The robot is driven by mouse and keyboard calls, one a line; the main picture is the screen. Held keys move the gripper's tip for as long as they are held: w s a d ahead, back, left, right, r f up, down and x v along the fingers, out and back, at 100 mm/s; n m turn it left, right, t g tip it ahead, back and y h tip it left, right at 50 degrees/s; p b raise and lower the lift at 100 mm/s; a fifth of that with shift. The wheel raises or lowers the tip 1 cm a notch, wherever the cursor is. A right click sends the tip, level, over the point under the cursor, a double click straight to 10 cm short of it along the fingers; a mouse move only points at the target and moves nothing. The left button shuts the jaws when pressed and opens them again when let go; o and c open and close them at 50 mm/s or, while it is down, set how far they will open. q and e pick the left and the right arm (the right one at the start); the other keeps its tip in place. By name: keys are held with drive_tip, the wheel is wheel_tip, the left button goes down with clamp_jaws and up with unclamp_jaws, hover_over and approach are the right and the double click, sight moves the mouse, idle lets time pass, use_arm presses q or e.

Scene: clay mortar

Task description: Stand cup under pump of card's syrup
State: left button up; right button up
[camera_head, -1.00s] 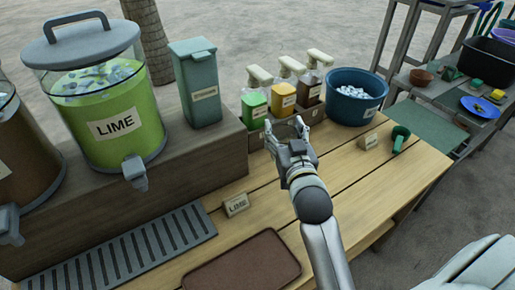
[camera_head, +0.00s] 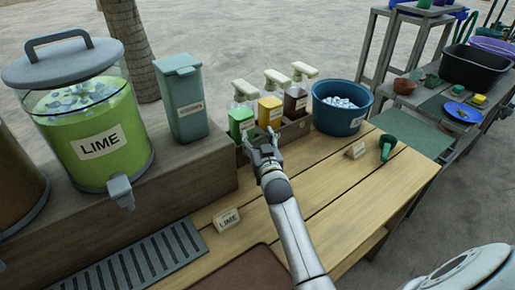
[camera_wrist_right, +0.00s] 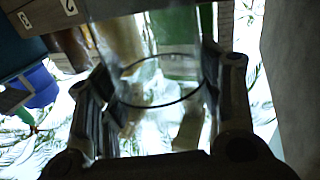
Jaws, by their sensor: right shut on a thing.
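My right gripper (camera_head: 262,146) is shut on a clear cup (camera_wrist_right: 160,95), whose round rim shows between the fingers in the right wrist view. The cup is barely visible in the head view. The gripper is just in front of the syrup rack, near the green syrup bottle (camera_head: 241,122) and the yellow syrup bottle (camera_head: 270,110). A brown syrup bottle (camera_head: 295,102) stands to their right. Each bottle has a cream pump (camera_head: 277,77) on top. A small card reading LIME (camera_head: 228,220) stands on the counter. My left gripper is out of view.
A lime drink dispenser (camera_head: 95,140) and a teal bin (camera_head: 186,100) stand on the raised shelf at left. A blue tub (camera_head: 338,118) of ice is right of the rack.

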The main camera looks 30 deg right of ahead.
drive_tip(key=shift+w+f, duration=0.35)
drive_tip(key=shift+f, duration=1.5)
drive_tip(key=shift+s, duration=0.1)
drive_tip(key=shift+f, duration=0.25)
drive_tip(key=o, duration=1)
drive_tip(key=shift+c, duration=0.2)
drive_tip(key=shift+r, duration=0.1)
drive_tip(key=shift+r, duration=0.15)
drive_tip(key=v, duration=1.2)
